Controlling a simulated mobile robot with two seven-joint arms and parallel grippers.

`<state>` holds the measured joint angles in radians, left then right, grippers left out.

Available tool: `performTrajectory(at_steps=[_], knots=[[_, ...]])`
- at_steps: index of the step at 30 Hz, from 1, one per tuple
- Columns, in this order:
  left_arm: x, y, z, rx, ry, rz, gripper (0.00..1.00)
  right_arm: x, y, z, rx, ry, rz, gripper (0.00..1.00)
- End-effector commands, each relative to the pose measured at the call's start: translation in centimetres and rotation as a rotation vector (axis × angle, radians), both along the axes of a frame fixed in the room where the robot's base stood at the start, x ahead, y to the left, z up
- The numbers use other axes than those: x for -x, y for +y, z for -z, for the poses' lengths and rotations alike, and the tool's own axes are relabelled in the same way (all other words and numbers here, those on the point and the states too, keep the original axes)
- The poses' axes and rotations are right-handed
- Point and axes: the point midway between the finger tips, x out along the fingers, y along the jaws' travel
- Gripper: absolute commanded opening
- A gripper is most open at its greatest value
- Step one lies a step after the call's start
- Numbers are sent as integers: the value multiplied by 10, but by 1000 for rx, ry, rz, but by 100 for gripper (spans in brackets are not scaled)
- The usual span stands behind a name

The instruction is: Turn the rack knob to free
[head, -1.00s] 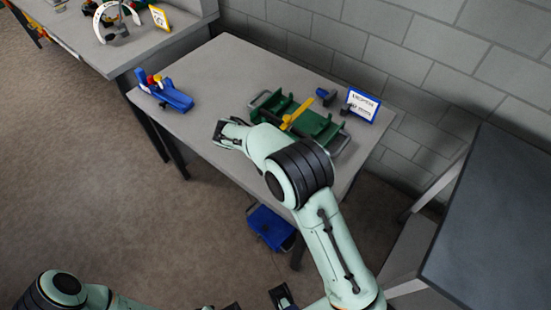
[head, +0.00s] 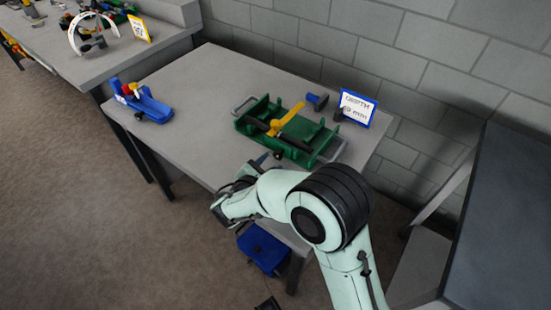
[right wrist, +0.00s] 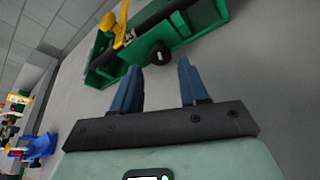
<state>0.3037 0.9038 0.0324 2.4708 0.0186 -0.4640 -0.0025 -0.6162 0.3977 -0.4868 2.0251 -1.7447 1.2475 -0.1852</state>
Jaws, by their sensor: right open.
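A green rack (head: 262,112) with a yellow lever (head: 287,119) across it sits on the grey table (head: 215,75). A round black knob (right wrist: 160,53) is on the rack's near side in the right wrist view. It shows as a small dark spot (head: 278,154) in the head view. My right gripper (head: 264,159) is beside the rack's near side, partly hidden by its own wrist. In the right wrist view its two blue fingers (right wrist: 157,77) are apart and empty, with the knob beyond the gap between their tips. My left gripper is not clearly in view.
A blue fixture (head: 148,105) with red and yellow parts stands at the table's left. A blue-framed sign (head: 357,108) and a blue-and-black piece (head: 317,101) are behind the rack. A blue bin (head: 263,248) is below the table's front edge. A block wall (head: 300,40) closes the back.

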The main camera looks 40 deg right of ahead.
Motion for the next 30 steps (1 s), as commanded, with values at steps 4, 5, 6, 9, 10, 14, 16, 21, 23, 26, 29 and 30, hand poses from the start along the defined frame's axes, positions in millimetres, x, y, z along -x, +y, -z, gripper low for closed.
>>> performTrajectory(at_steps=[4, 5, 6, 9, 10, 14, 16, 21, 23, 26, 29, 30], knots=[[-9, 4, 8, -11, -23, -10, 42, -12, -24, 11, 2, 1, 2, 44], [-10, 5, 9, -13, -26, -11, 42, -14, -28, 13, 2, 1, 3, 44], [-11, 5, 10, -15, -30, -13, 42, -16, -32, 14, 2, 1, 3, 44], [-14, 7, 12, -18, -37, -16, 42, -20, -40, 17, 1, 0, 2, 44], [-15, 7, 12, -18, -39, -16, 42, -21, -42, 18, 0, -1, 2, 44], [-16, 7, 13, -20, -42, -19, 42, -23, -46, 19, 0, 0, 1, 44], [-16, 7, 13, -20, -43, -19, 42, -23, -46, 19, 0, 0, 0, 44], [-16, 8, 13, -20, -43, -19, 42, -23, -46, 19, 0, 0, 0, 44], [-16, 8, 13, -20, -43, -19, 42, -23, -46, 19, 0, -1, 0, 24], [-16, 7, 13, -20, -43, -19, 42, -23, -46, 19, 0, -1, 0, 3], [-15, 7, 12, -19, -41, -18, 42, -23, -46, 18, 2, 3, 1, 3], [-13, 6, 9, -17, -36, -16, 42, -23, -46, 18, 4, 9, 1, 3]])
